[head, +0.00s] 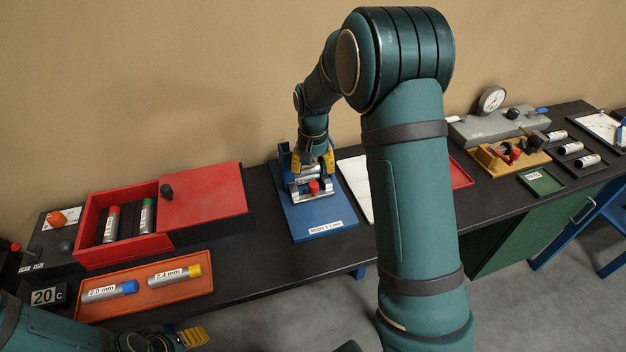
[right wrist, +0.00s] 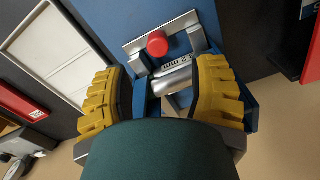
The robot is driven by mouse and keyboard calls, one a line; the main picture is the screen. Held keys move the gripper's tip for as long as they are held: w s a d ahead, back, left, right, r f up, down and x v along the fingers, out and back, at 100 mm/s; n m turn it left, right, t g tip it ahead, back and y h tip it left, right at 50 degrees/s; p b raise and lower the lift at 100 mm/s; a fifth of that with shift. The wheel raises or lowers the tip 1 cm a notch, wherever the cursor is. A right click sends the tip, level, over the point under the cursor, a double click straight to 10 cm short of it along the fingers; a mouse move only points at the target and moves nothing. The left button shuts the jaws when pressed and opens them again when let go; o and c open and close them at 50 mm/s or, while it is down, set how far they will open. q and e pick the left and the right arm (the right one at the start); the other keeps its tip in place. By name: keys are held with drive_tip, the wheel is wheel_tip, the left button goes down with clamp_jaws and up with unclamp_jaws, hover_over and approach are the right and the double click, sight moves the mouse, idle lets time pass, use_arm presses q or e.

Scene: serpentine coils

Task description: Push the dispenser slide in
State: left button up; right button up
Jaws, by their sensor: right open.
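The dispenser is a blue stand on a blue base plate (head: 322,222) on the bench, with a label at its front edge. Its metal slide with a red knob (head: 313,187) faces the front; the knob also shows in the right wrist view (right wrist: 157,44). A silver labelled cylinder (right wrist: 172,82) lies behind the knob. My right gripper (head: 318,163) is above the dispenser, open, with its yellow fingers on either side of the cylinder; I cannot tell whether they touch anything. My left gripper (head: 192,337) shows partly at the bottom left, its jaws unclear.
Left of the dispenser stand a red box (head: 125,252) with a red lid panel (head: 205,197) and an orange tray (head: 140,303) with two labelled cylinders. A white tray (right wrist: 55,48) lies close beside the dispenser. A gauge (head: 491,99) and small trays stand at right.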

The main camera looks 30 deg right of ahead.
wheel_tip(320, 180, up, 5)
idle(0.3)
idle(0.4)
